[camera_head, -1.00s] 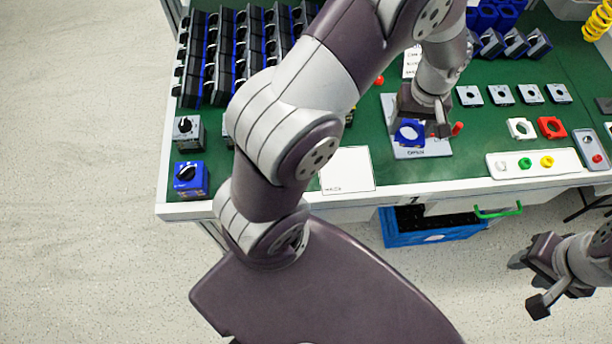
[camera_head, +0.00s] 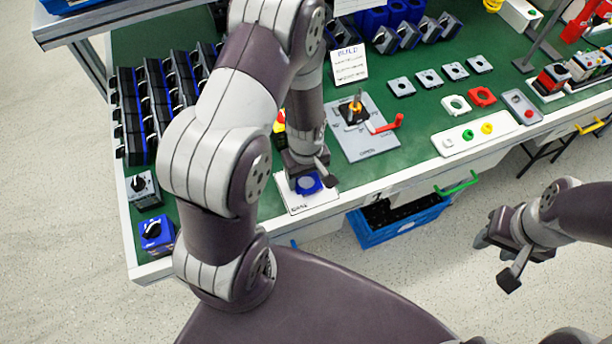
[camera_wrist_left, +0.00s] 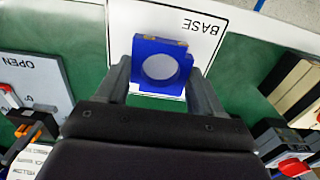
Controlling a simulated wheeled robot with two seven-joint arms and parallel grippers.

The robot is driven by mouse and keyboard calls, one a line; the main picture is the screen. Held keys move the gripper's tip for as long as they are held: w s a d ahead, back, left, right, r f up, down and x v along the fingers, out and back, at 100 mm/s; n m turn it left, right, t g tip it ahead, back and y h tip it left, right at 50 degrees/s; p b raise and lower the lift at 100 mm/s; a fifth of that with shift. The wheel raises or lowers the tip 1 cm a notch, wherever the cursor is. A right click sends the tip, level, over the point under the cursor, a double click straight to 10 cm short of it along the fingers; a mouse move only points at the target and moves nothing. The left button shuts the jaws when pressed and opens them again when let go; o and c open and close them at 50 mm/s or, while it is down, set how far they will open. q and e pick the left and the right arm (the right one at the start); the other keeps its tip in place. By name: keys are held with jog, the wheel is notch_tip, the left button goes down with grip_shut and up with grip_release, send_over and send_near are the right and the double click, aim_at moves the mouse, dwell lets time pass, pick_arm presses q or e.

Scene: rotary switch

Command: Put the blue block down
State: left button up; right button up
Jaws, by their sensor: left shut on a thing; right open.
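The blue block (camera_head: 314,187) is a square blue piece with a round hole. My left gripper (camera_head: 306,178) is shut on it, with one finger on each side. The block also shows between the fingers in the left wrist view (camera_wrist_left: 161,45). It is over the white card marked BASE (camera_wrist_left: 200,25), near the table's front edge; the card also shows in the head view (camera_head: 300,207). I cannot tell whether the block touches the card. My right gripper (camera_head: 496,260) is open and empty, in front of the table over the floor.
A grey plate marked OPEN (camera_head: 378,150) with a red-handled switch is just right of the left gripper. A white tray (camera_head: 465,143) and several square parts lie further right. Racks of dark modules (camera_head: 132,110) stand left. A blue crate (camera_head: 400,218) is below the front edge.

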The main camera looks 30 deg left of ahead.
pick_arm(q)
jog(key=shift+f, duration=0.45)
jog(key=shift+f, duration=0.2)
jog(key=o, duration=1.2)
jog(key=shift+c, duration=0.2)
jog(key=shift+r, duration=0.1)
jog(key=s+d+r+m, duration=0.1)
jog(key=s+r+m, duration=0.1)
jog(key=r+m, duration=0.3)
jog(key=s+d+r+m+t+p, duration=0.1)
jog(key=r+m, duration=0.4)
jog(key=r, duration=0.7)
jog(key=shift+s+d+r, duration=0.2)
jog(key=shift+s+d, duration=0.1)
jog(key=shift+s, duration=0.45)
